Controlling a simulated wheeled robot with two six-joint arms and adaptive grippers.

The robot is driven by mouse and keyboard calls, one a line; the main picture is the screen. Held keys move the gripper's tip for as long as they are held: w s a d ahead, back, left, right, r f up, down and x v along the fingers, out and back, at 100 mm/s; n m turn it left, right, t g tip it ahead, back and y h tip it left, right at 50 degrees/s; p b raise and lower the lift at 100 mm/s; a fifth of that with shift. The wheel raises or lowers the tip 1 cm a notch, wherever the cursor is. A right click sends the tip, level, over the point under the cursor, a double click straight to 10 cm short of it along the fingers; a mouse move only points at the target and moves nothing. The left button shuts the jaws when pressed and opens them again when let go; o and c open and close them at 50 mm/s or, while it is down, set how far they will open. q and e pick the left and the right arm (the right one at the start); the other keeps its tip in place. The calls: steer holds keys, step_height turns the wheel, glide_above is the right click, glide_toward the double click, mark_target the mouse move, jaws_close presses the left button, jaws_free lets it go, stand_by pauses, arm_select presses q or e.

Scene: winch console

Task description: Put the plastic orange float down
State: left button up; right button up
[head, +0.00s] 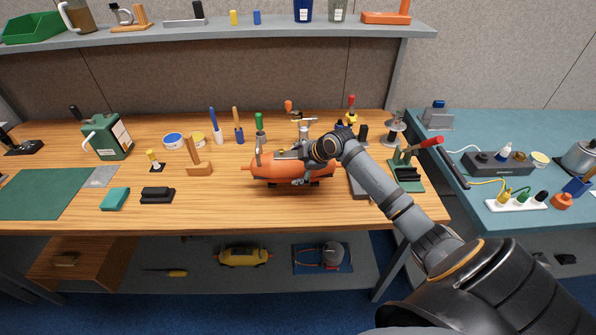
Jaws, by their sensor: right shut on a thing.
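The orange float (262,172) is a long, rounded body lying level near the front middle of the wooden workbench (225,209). My right arm comes in from the lower right, and my right gripper (290,170) is shut on the float at its middle, partly covering it. A dark support shows just under the float; I cannot tell whether the float touches it. My left gripper is not in view.
A black block (157,195) and a teal block (115,199) lie to the left. A green clamp with a red handle (406,170) stands to the right. Several brushes and tools stand behind the float. The bench front between the black block and the float is clear.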

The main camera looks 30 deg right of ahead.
steer(key=shift+d+f+p, duration=0.2)
steer(key=shift+f+p, duration=0.3)
steer(key=shift+f, duration=0.2)
steer(key=shift+d+f+p, duration=0.2)
steer(key=shift+f+p, duration=0.25)
steer(key=shift+f, duration=0.75)
steer(key=o, duration=1.4)
steer(key=shift+s+f, duration=0.1)
steer(key=shift+o, duration=0.2)
steer(key=v, duration=0.5)
steer(key=shift+s+d+b, duration=0.2)
steer(key=shift+s+b, duration=0.05)
steer(key=shift+b, duration=0.1)
steer(key=a+p+v, duration=0.1)
steer(key=p+v, duration=0.1)
steer(key=v, duration=0.4)
steer(key=shift+s+d+r, duration=0.2)
steer(key=shift+d+r, duration=0.2)
